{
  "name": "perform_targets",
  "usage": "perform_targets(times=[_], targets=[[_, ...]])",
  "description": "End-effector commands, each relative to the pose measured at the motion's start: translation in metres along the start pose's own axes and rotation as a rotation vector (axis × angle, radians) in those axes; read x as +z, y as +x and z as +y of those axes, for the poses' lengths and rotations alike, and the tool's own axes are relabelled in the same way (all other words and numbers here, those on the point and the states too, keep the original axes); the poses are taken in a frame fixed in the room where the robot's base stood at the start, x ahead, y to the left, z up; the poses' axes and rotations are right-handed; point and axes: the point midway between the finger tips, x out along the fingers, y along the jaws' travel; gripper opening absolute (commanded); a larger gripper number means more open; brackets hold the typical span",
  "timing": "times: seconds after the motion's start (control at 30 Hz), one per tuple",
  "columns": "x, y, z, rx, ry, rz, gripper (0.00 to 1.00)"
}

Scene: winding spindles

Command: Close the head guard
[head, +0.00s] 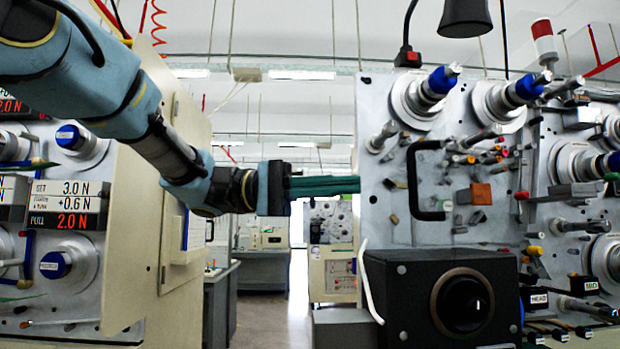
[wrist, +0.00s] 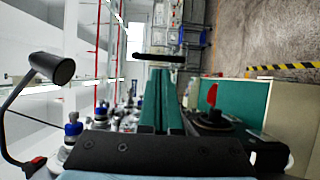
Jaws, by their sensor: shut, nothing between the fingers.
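My gripper (head: 352,185) reaches in from the left in the head view, its long green fingers pressed together and empty. The fingertips point right and end at the left edge of the grey spindle panel (head: 385,225); I cannot tell whether they touch it. A black U-shaped handle (head: 412,182) stands upright to their right, apparently on the head guard. The guard's own pane cannot be told from the panel. In the wrist view the shut fingers (wrist: 165,75) point up the picture towards a black bar (wrist: 158,58), likely this handle, just beyond the tips.
A black box with a round knob (head: 464,302) sits below the handle. Spindles with blue caps (head: 440,80) stick out of the panel. A black lamp (head: 465,15) hangs above. A cream cabinet with displays (head: 150,220) stands left. An open aisle (head: 297,275) runs between.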

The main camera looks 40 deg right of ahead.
Motion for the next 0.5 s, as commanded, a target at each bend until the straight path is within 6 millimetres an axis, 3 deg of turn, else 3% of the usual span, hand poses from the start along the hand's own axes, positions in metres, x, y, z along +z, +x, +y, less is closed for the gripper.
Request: perform_targets(times=[0.2,0.5], targets=[[0.001,0.040,0.003,0.001,-0.002,-0.004,0.00],[0.000,0.059,0.000,0.000,-0.001,0.001,0.00]])
